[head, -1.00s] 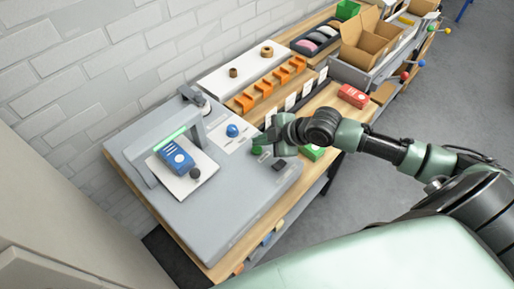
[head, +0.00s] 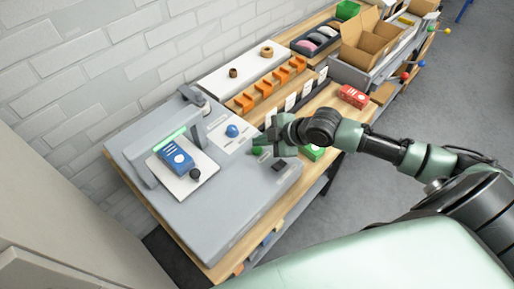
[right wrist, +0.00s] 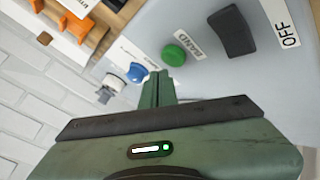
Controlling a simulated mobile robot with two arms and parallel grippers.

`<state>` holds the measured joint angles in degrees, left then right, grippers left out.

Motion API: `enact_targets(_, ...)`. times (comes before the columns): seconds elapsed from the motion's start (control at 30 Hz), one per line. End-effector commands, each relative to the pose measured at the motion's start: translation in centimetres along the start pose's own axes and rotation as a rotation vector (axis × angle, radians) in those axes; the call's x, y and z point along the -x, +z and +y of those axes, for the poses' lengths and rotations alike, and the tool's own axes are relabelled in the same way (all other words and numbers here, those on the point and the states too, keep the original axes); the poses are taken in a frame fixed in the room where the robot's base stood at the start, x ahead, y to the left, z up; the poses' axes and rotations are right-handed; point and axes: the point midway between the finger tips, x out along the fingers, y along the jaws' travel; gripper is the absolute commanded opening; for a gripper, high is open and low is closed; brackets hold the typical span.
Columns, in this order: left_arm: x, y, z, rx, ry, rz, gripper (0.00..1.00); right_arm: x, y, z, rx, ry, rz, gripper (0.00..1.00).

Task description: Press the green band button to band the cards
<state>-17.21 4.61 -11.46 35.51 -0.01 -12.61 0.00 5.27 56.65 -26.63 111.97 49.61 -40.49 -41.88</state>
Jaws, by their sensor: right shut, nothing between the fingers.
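The grey banding machine (head: 221,214) stands on the bench. A blue pack of cards (head: 176,157) lies tilted on its white plate, under an arch with a lit green strip. In the right wrist view the round green button (right wrist: 174,55) shows next to the label BAND. My right gripper (right wrist: 158,78) is shut and empty, its tips just beside the button in that view; I cannot tell whether they touch it. In the head view the gripper (head: 262,147) is over the machine's right part and largely hides the button. My left gripper is not in view.
A black switch (right wrist: 234,32) marked OFF and a blue knob (right wrist: 137,72) flank the button. A wall runs behind.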

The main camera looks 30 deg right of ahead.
Motion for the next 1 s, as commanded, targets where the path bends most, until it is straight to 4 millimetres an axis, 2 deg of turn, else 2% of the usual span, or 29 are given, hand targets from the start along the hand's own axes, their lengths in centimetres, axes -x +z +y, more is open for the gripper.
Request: enact_targets(1.0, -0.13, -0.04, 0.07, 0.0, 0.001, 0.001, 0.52, -0.58, 0.39, -0.42, 0.0, 0.0, 0.0, 0.0)
